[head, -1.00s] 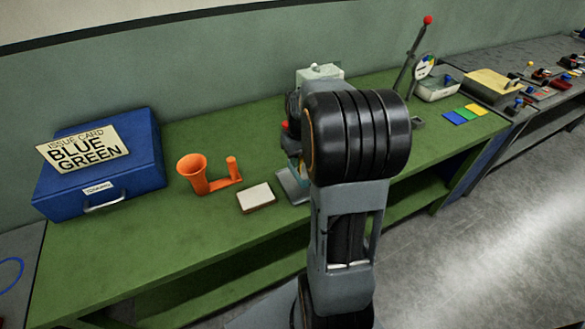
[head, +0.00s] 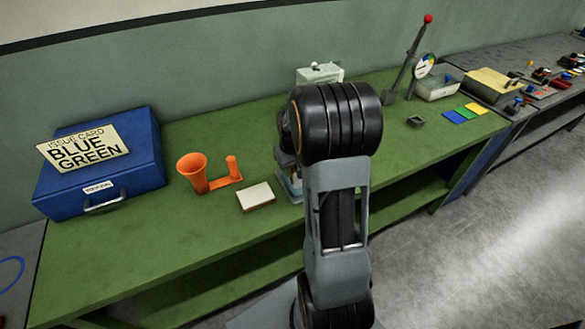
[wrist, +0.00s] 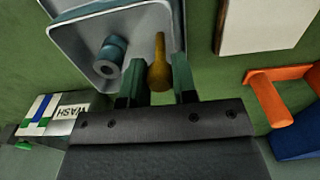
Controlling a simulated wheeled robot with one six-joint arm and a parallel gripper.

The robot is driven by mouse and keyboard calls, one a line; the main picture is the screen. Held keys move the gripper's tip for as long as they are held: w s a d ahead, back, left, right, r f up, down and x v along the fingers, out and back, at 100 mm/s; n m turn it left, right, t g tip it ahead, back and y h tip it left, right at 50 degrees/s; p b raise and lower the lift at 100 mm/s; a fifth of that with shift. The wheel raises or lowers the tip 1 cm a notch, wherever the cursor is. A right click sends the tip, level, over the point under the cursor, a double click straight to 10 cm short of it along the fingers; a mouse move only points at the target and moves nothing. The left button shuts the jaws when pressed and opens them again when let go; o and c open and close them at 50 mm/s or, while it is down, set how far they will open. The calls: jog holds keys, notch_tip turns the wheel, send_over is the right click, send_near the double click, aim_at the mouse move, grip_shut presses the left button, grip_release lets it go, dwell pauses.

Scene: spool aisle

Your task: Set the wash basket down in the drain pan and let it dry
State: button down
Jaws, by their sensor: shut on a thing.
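In the wrist view my gripper (wrist: 158,82) has its two green fingers on either side of a brass-coloured, handle-like piece (wrist: 159,62), which I take to be the wash basket's handle. The basket's body is not clear. Just beyond the fingers is a pale grey tray (wrist: 72,38) with raised walls, with a blue-grey spool-like cylinder (wrist: 112,50) within its outline. I cannot tell whether this tray is the drain pan, or whether the held piece touches it. In the head view my arm hides the gripper and most of the tray (head: 289,184).
On the green bench are an orange funnel holder (head: 200,178), a pale block (head: 256,196) and a blue case (head: 110,165) with a BLUE GREEN card (head: 85,150). At right are a lever (head: 408,60), a pale bin (head: 440,88) and coloured squares (head: 463,113).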

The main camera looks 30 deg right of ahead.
jog(key=shift+f, duration=0.15)
jog(key=c, duration=0.9)
grip_release()
notch_tip(320, 180, up, 11)
jog(key=s+a+r+n+t, duration=0.1)
jog(key=s+a+t, duration=0.2)
jog(key=s+a, duration=1)
jog(key=a, duration=0.3)
jog(key=shift+a+r+n+t, duration=0.15)
jog(key=shift+a+n+t, duration=0.05)
jog(key=shift+n+t, duration=0.1)
